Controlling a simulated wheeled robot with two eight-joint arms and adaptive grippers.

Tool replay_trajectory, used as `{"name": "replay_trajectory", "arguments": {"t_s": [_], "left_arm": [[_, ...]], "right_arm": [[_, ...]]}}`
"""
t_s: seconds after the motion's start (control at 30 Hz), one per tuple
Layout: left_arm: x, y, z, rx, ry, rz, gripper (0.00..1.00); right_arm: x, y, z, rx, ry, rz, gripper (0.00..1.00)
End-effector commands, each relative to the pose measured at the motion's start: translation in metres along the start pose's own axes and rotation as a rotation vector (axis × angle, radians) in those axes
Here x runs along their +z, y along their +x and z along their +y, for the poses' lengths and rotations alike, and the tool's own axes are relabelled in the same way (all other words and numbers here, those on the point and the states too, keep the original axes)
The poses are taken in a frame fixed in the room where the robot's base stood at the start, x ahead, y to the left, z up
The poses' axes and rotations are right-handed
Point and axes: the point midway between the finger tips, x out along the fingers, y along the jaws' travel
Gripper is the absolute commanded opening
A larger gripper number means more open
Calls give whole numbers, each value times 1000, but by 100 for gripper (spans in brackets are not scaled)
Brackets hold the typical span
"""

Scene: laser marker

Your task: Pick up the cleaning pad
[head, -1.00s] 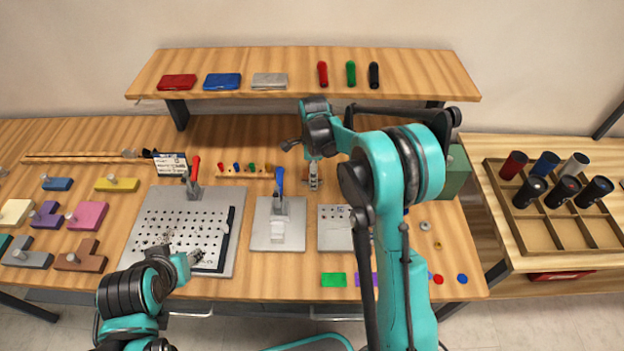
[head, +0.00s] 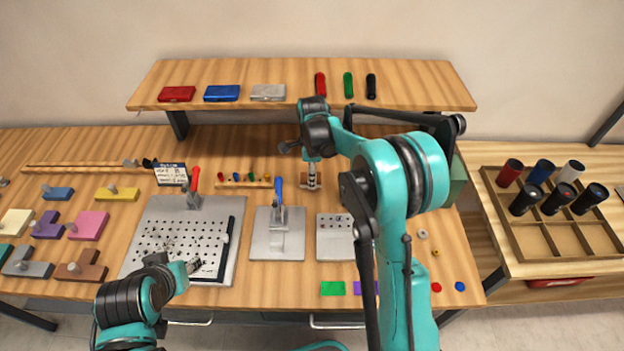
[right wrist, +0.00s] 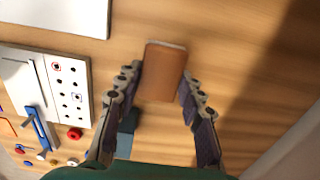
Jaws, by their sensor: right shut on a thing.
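The cleaning pad looks like a brown block with a pale far edge (right wrist: 164,72), seen in the right wrist view. My right gripper (right wrist: 161,74) has one finger on each side of the pad, with the fingertips against its sides, and is shut on it. In the head view my right gripper (head: 311,184) points down over the back middle of the table, and the pad is too small to make out there. My left gripper (head: 192,267) is low over the front of the perforated plate (head: 150,225); its fingers are too small to read.
A blue-handled clamp fixture (head: 262,245) and a small grey plate (head: 332,250) stand in front of my right gripper. A wooden shelf (head: 300,95) overhangs behind it. A green box (head: 458,182) is to the right, partly behind my right arm.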

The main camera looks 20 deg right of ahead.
Motion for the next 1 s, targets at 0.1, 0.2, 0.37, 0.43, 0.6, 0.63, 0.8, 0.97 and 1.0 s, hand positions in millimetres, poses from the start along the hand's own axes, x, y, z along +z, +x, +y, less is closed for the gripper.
{"name": "replay_trajectory", "arguments": {"t_s": [0.1, 0.2, 0.37, 0.43, 0.6, 0.63, 0.8, 0.97, 1.0], "left_arm": [[-7, -9, 0, 0, 0, 0, 40], [-11, -15, 0, 0, 0, 0, 40], [-16, -23, 0, 0, 0, 0, 40], [-18, -25, 0, 0, 0, 0, 40], [-20, -28, 0, 0, 0, 0, 40], [-20, -29, 0, 0, 0, 0, 40], [-21, -29, 0, 0, 0, 0, 40], [-21, -29, 0, 0, 0, 0, 40], [-21, -29, 0, 0, 0, 0, 40]], "right_arm": [[-15, -22, 9, 0, 4, 0, 5], [-36, -37, 22, 0, 4, 0, 5], [-67, -58, 41, 0, 4, 0, 5], [-78, -65, 48, 0, 3, 0, 5], [-94, -76, 57, 0, 2, 0, 5], [-96, -77, 58, 0, 2, 0, 5], [-100, -79, 61, 0, 0, 0, 5], [-100, -79, 61, 0, 0, 0, 5], [-100, -79, 61, 0, 0, 0, 35]]}}
